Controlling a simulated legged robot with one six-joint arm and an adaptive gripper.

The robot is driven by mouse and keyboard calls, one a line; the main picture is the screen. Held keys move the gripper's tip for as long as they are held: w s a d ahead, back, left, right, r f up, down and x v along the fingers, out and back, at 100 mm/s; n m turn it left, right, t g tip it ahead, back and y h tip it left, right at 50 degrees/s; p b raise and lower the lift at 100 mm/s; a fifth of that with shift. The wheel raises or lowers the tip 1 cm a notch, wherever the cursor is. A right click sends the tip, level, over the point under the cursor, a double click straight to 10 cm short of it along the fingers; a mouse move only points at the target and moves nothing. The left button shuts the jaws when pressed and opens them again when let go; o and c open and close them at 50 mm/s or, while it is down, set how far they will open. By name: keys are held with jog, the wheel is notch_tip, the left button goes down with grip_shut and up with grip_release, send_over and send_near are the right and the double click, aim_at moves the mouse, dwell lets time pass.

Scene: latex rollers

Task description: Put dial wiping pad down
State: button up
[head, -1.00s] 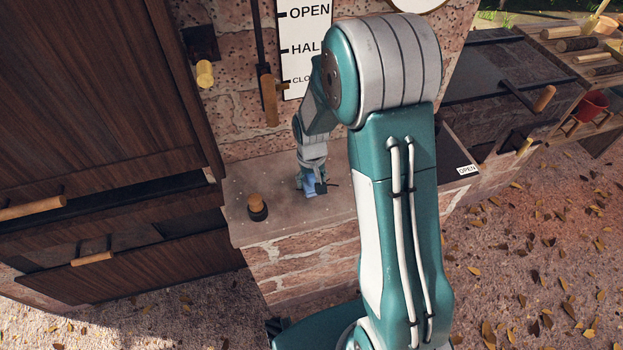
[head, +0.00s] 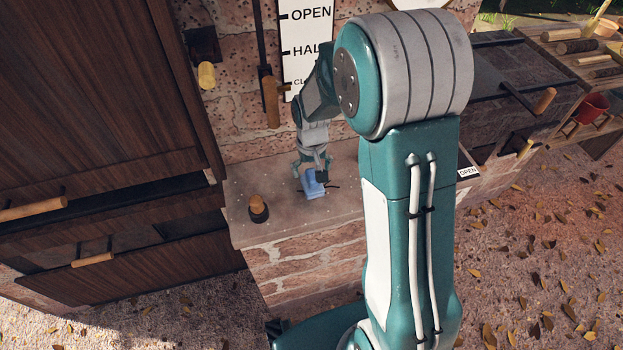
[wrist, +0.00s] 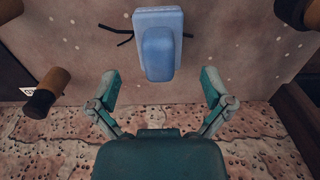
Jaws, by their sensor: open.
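The dial wiping pad is a blue block with a rounded raised grip. It rests on the stone ledge (head: 345,205) in the head view, and the pad (head: 312,186) is partly covered there by my gripper (head: 313,162). In the wrist view the pad (wrist: 157,47) lies flat at the top centre, with thin black strands sticking out at its sides. My gripper (wrist: 160,90) is open and empty in the wrist view. Its two fingers are spread wide, and the pad is beyond the fingertips, clear of both.
A wooden-knobbed post (head: 258,208) stands on the ledge left of the pad. Dark wooden cabinets (head: 90,90) stand at the left. The ledge around the pad is mostly clear.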

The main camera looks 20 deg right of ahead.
aim_at(312, 175)
notch_tip(312, 175, up, 8)
jog(key=shift+f, duration=0.25)
jog(key=s+r+t, duration=0.2)
jog(key=s+r, duration=0.5)
jog(key=s, duration=0.3)
jog(key=s+r+t, duration=0.3)
jog(key=s+r, duration=0.5)
jog(key=s, duration=0.3)
jog(key=shift+t, duration=0.3)
